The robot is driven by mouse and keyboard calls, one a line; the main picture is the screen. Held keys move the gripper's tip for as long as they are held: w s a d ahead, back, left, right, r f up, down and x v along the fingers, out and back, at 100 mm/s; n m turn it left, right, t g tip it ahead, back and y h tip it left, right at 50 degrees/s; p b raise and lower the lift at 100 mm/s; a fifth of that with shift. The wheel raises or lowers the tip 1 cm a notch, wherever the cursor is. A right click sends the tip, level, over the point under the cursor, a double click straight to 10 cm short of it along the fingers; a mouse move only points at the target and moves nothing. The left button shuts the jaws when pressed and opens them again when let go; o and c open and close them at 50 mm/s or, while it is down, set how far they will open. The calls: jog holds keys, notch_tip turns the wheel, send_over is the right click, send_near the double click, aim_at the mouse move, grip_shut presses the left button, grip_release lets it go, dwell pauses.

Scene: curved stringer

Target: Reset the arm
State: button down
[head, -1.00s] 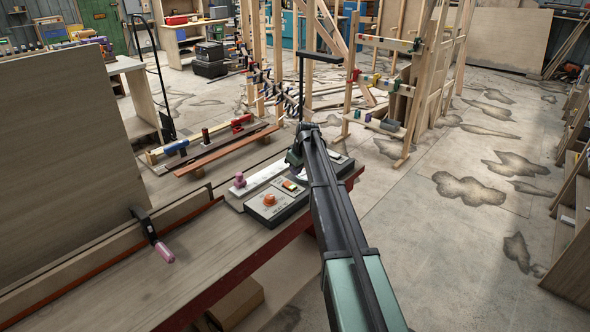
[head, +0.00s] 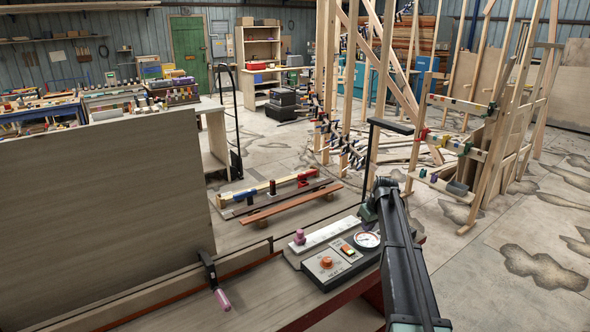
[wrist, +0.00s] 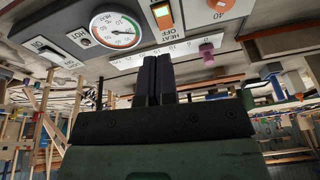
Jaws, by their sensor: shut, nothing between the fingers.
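My gripper (wrist: 157,62) is shut and empty in the wrist view, its two dark fingers side by side. In the head view my gripper (head: 369,212) is at the end of my dark arm, beside the dial end of the heat control box (head: 318,276); the fingers are hard to make out there. The box carries a round gauge (head: 367,239), an orange knob (head: 326,262) and a lit switch (head: 347,249). In the wrist view the gauge (wrist: 115,30) and the lit switch (wrist: 162,14) show beyond the fingers. I cannot tell whether the fingers touch the box.
A bench (head: 262,295) carries the box, a white scale strip (head: 327,233) with a pink knob, and a clamp (head: 215,281) at a tall wooden panel (head: 100,210). Wooden racks (head: 480,150) stand behind. Open concrete floor (head: 480,270) lies to the right.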

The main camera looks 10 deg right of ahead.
jog(key=s+a+m+g, duration=0.1)
jog(key=s+a, duration=0.6)
jog(key=s, duration=0.4)
jog(key=s+a+f+m+g+h, duration=0.1)
jog(key=s+a, duration=0.7)
jog(key=s, duration=0.3)
jog(key=s+a+m+b, duration=0.1)
jog(key=s+a, duration=0.6)
jog(key=s, duration=0.5)
jog(key=shift+a+f+m+g, duration=0.2)
jog(key=shift+f+m+g, duration=0.2)
